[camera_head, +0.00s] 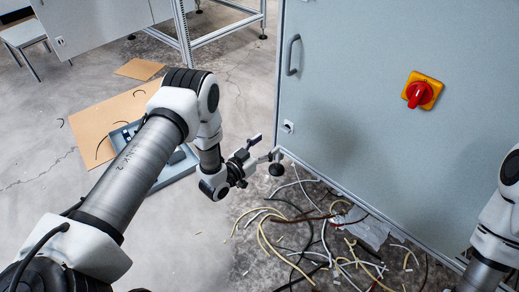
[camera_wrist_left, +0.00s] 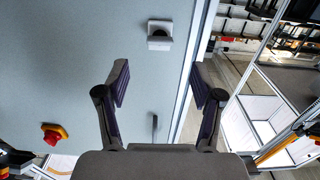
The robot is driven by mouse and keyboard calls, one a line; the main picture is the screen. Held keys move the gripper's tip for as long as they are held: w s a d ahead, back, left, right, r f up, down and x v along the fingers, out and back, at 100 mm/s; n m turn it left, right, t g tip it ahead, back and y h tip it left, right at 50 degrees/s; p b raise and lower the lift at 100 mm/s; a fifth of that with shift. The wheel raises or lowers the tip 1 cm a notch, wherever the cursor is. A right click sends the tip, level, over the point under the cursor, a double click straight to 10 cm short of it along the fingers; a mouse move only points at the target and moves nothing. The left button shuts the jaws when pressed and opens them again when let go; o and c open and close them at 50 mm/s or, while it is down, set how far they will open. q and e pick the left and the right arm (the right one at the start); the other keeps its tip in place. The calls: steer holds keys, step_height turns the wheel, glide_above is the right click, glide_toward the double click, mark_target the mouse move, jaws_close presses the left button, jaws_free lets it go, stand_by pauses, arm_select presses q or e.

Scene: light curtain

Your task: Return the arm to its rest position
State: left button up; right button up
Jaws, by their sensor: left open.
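My left arm comes in from the left in the head view and reaches forward, bent at the elbow. My left gripper (camera_head: 266,148) is open and empty, close to the lower left edge of the grey cabinet (camera_head: 365,130). I cannot tell whether it touches the cabinet. In the left wrist view my left gripper (camera_wrist_left: 160,76) has its two fingers spread, with the grey cabinet door (camera_wrist_left: 75,80) behind them and nothing between them. Part of my right arm shows at the right edge of the head view; its gripper is out of sight.
The cabinet has a red rotary switch on a yellow plate (camera_head: 422,92) and a grey handle (camera_head: 292,55). Tangled cables (camera_head: 320,235) lie on the floor before it. A blue-grey tray (camera_head: 178,172) and cardboard (camera_head: 95,128) lie behind my left arm. A metal frame (camera_head: 185,35) stands farther back.

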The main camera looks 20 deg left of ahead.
arm_select(q)
steer(key=shift+v, duration=1.85)
